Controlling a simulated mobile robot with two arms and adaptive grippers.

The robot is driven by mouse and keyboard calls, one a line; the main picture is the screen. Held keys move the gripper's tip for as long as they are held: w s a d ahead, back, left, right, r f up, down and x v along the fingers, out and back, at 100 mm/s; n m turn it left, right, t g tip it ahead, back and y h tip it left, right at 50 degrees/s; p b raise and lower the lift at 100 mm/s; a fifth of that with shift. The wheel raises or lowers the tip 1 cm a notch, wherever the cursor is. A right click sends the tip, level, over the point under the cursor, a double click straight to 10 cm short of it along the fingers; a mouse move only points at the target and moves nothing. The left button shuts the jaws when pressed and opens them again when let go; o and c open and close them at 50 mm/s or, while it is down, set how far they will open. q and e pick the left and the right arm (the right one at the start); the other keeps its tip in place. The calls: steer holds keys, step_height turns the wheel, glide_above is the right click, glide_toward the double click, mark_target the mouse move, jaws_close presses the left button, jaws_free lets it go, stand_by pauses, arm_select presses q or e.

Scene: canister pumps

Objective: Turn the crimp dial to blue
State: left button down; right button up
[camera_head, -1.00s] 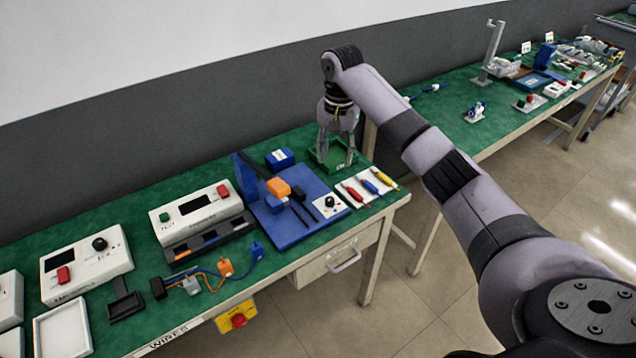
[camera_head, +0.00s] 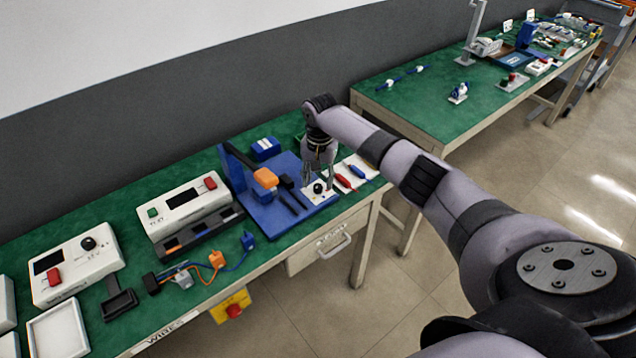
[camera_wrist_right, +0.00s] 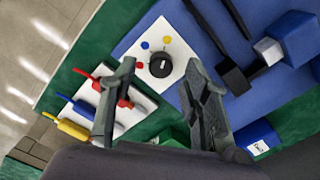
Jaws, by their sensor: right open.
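The crimp dial (camera_wrist_right: 160,64) is a black round knob with a light mark on a white plate (camera_wrist_right: 128,46). Blue, yellow and red dots lie around it in the right wrist view; the light mark's exact aim is hard to tell. In the head view the dial (camera_head: 318,188) stands at the front right of the blue crimping base (camera_head: 268,217). My right gripper (camera_head: 318,183) is open and empty above the plate. In the right wrist view its fingers (camera_wrist_right: 155,75) point toward the dial, one on each side in the picture; contact does not show. My left gripper is not in view.
Red, blue and yellow-handled tools (camera_wrist_right: 100,100) lie on a white holder beside the plate. The press with an orange part (camera_head: 265,178) and black bars stands left of the dial. A blue box (camera_head: 265,149) sits behind. Cables (camera_head: 205,268) lie farther left.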

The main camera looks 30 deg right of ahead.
mark_target(318, 188)
steer(key=shift+w+f, duration=0.1)
steer(key=shift+f, duration=1.1)
jaws_close()
